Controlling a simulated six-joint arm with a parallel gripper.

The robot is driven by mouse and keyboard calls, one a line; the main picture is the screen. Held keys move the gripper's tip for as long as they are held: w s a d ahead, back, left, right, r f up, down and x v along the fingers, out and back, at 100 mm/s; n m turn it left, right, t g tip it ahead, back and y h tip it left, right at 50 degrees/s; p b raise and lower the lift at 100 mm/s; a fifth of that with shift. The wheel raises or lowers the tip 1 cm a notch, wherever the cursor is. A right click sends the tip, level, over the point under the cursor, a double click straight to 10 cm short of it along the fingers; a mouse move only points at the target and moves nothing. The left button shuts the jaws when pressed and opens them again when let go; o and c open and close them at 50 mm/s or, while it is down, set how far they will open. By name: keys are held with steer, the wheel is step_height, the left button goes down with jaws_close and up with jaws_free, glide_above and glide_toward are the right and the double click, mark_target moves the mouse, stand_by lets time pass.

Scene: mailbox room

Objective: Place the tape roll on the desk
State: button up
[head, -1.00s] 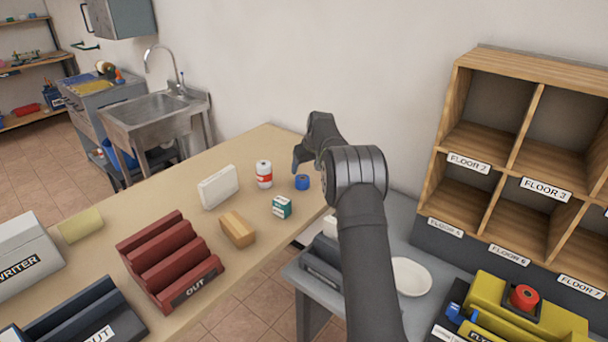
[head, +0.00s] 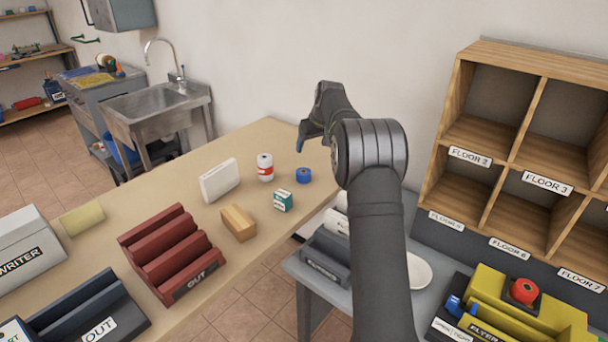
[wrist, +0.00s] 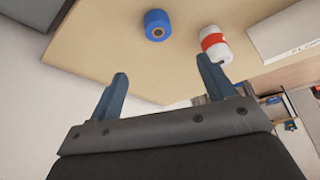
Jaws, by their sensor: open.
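A blue tape roll (head: 303,175) lies flat on the wooden desk (head: 140,190), near its back right edge. It also shows in the wrist view (wrist: 157,25), with its hollow core visible. My gripper (head: 308,135) is raised above the desk's far end, behind and above the tape roll. In the wrist view its two fingers (wrist: 165,90) are spread with nothing between them, and the tape roll is apart from them.
Next to the tape roll are a white-and-red can (head: 265,168), a green box (head: 283,200), a white box (head: 219,181) and a tan block (head: 238,223). A red OUT tray (head: 165,245) stands nearer. A grey side table and the wooden pigeonholes (head: 530,130) are at right.

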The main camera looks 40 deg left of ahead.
steer(key=s+a+m+t+h, duration=0.1)
steer(key=m, duration=0.2)
glide_toward(303, 171)
steer(key=shift+m, duration=0.4)
steer(key=x, duration=1)
steer(key=shift+d+f, duration=0.1)
steer(key=shift+f, duration=0.05)
steer(key=c, duration=1.2)
